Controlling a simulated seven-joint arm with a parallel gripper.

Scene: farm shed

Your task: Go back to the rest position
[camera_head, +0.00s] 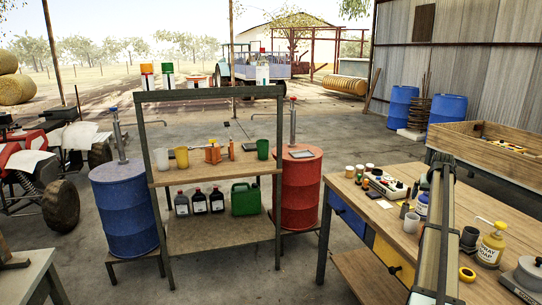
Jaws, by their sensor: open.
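I do not make out my gripper in the head camera view, so its place and what is around its jaws are hidden from me. The task names no object. A workbench (345,185) with a wooden top stands at the right, crowded with small items. A shelf rack (222,241) stands in the middle, between a blue drum (125,215) and a red drum (300,188). A long, narrow, pale bar rises in front of the workbench and covers part of its top; I cannot tell what it is.
The rack holds cups, dark bottles (199,204) and a green jerrycan (245,199). A wooden tray (470,148) is behind.

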